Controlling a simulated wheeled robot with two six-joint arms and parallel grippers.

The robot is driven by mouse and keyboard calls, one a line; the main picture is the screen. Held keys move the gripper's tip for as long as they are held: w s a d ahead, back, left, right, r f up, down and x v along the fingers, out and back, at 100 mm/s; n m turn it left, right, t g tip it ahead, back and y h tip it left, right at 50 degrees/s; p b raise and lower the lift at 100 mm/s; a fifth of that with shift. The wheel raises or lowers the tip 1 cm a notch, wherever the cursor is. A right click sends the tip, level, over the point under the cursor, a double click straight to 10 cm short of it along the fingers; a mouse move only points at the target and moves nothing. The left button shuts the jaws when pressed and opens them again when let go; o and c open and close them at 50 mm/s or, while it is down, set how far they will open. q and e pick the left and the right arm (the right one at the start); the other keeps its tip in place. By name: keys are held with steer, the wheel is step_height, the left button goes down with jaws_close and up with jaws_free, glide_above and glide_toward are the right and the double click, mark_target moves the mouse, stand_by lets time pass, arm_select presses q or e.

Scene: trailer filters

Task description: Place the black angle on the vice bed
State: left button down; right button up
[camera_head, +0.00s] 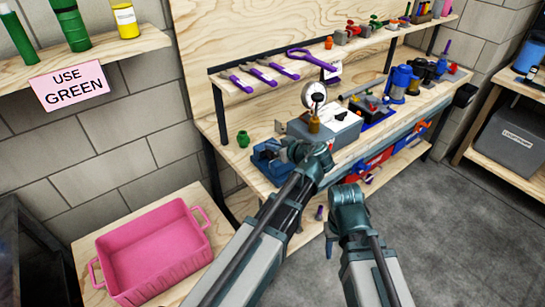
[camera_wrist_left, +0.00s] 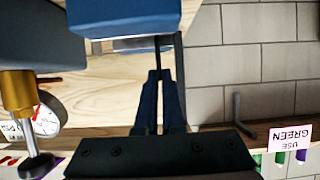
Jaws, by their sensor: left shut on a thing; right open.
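The blue vice (camera_head: 268,158) stands at the left end of the workbench. Its blue body (camera_wrist_left: 125,18) fills the top of the left wrist view, with a strip of grey metal along its edge. My left gripper (camera_wrist_left: 160,78) is shut on a thin dark piece, the black angle (camera_wrist_left: 179,75), close beside the vice. I cannot tell whether the angle touches the vice bed. In the head view my left gripper (camera_head: 291,150) is at the vice, and the angle cannot be made out there. My right gripper (camera_head: 329,243) is open, low in front of the bench, with its fingers small and partly hidden.
A grey box with a dial gauge (camera_head: 338,125) stands just right of the vice. A small green jar (camera_head: 243,138) is behind it. A shelf with purple tools (camera_head: 262,72) hangs above. A pink crate (camera_head: 150,250) sits at lower left. The floor at right is clear.

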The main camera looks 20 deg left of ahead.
mark_target(273, 159)
arm_select(q)
steer(key=shift+f+b, duration=1.5)
steer(key=shift+f, duration=0.25)
steer(key=shift+f, duration=0.1)
steer(key=c, duration=1)
jaws_free()
steer(key=shift+c, duration=0.2)
